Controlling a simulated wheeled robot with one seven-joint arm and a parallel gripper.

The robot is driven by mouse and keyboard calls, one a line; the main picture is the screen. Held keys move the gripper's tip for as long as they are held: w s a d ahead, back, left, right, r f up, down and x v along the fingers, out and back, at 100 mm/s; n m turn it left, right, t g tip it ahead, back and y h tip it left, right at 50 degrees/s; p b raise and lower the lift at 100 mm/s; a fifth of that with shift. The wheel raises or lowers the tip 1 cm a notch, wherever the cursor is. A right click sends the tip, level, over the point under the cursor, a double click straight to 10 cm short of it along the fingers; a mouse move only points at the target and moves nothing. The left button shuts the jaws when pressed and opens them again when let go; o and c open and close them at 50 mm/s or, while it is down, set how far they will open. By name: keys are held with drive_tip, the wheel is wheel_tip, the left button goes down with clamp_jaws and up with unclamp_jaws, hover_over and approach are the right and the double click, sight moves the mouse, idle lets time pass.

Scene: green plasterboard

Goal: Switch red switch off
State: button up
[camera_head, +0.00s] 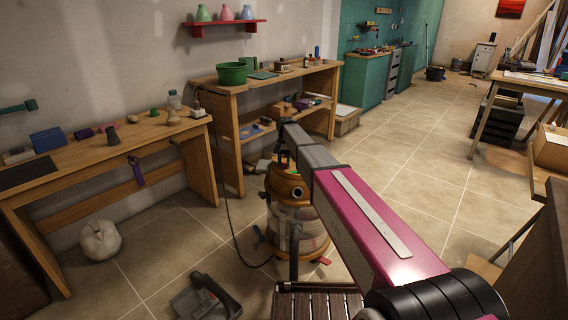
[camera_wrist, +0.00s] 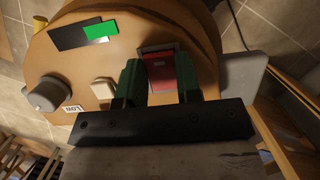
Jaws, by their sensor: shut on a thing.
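The red switch (camera_wrist: 161,72) is a red rocker in a dark frame on the orange-brown top (camera_wrist: 75,62) of a machine in the wrist view. My gripper (camera_wrist: 160,88) has its two dark green fingers on either side of the switch, shut on it. The switch's lower part is hidden by the gripper's dark bar. In the head view the machine (camera_head: 291,191) looks like a shop vacuum with a clear drum. My gripper (camera_head: 283,160) is at its top there, and the switch cannot be made out. I cannot tell the switch's on or off position.
A grey knob (camera_wrist: 48,93), a beige button (camera_wrist: 103,88) and a green label (camera_wrist: 100,30) are on the same top. A wooden shelf bench (camera_head: 232,120) stands behind the machine. A dark hose or cable (camera_head: 222,200) runs to its left. Open tiled floor (camera_head: 415,185) lies at the right.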

sight(285, 162)
drive_tip(key=o, duration=0.9)
drive_tip(key=v, duration=1)
drive_tip(key=shift+r, duration=0.35)
